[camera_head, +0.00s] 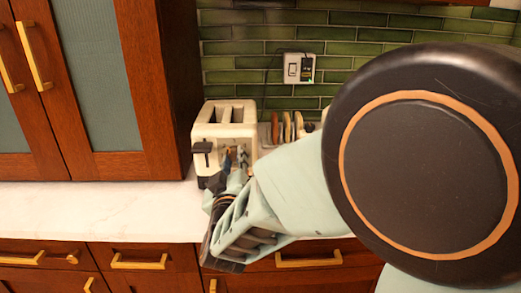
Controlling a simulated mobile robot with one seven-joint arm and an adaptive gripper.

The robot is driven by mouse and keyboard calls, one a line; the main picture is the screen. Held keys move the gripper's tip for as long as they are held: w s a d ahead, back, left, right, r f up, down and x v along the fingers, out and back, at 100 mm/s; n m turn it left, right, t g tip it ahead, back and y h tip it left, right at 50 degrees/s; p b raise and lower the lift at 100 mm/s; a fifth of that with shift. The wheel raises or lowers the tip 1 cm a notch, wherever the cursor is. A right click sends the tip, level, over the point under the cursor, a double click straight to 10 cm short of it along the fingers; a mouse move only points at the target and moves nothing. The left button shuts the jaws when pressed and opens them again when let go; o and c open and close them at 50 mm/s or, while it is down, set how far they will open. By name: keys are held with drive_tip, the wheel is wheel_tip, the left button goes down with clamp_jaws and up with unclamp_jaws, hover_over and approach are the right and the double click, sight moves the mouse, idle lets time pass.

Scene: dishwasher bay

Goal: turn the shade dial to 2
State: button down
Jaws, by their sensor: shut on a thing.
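A cream two-slot toaster (214,131) stands on the white counter against the green tiles. Its black lever (202,148) sticks out at the left of its front. My gripper (236,158) is at the right part of the toaster's front, with its fingers at the front face. It is shut on the shade dial, which the fingers and wrist hide. The dial's setting and marks cannot be read from here.
A rack with several upright slices or discs (287,129) stands right of the toaster. A wall outlet (299,68) with a plug and cord is above. A tall wooden cabinet (155,80) closes off the left. White counter (95,210) is clear at the left.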

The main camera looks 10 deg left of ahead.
drive_tip(key=shift+r+n, duration=0.1)
drive_tip(key=shift+n, duration=0.4)
drive_tip(key=c, duration=1.6)
unclamp_jaws()
drive_tip(key=v, duration=1.2)
